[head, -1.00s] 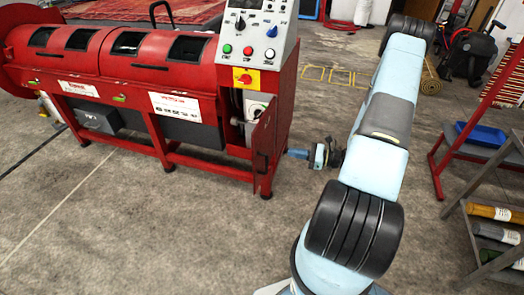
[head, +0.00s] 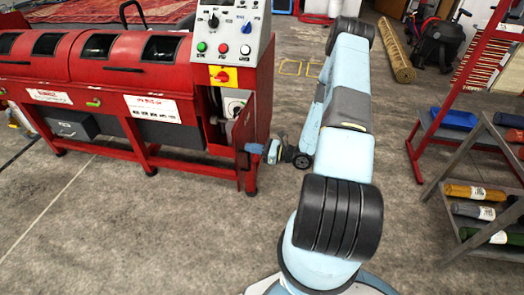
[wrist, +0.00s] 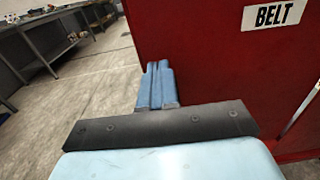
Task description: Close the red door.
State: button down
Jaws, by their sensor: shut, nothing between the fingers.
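The red door (head: 244,136) is a narrow panel at the right end of the red machine. It stands open, swung out toward the front, with the cabinet inside visible beside it. My gripper (head: 255,148) is just right of the door, its blue fingers pointing at the door's outer face. In the wrist view the shut, empty fingers (wrist: 158,84) lie in front of a red panel (wrist: 215,65) marked BELT, which appears to be the door. I cannot tell whether the fingertips touch it.
The red machine (head: 110,75) with its control panel (head: 228,32) fills the left. A shelf with rolled items (head: 475,192) and a red rack (head: 412,150) stand to the right. Open concrete floor lies in front. A workbench (wrist: 50,45) shows at the left of the wrist view.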

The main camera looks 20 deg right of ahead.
aim_at(238, 145)
jog(key=shift+x, duration=1.55)
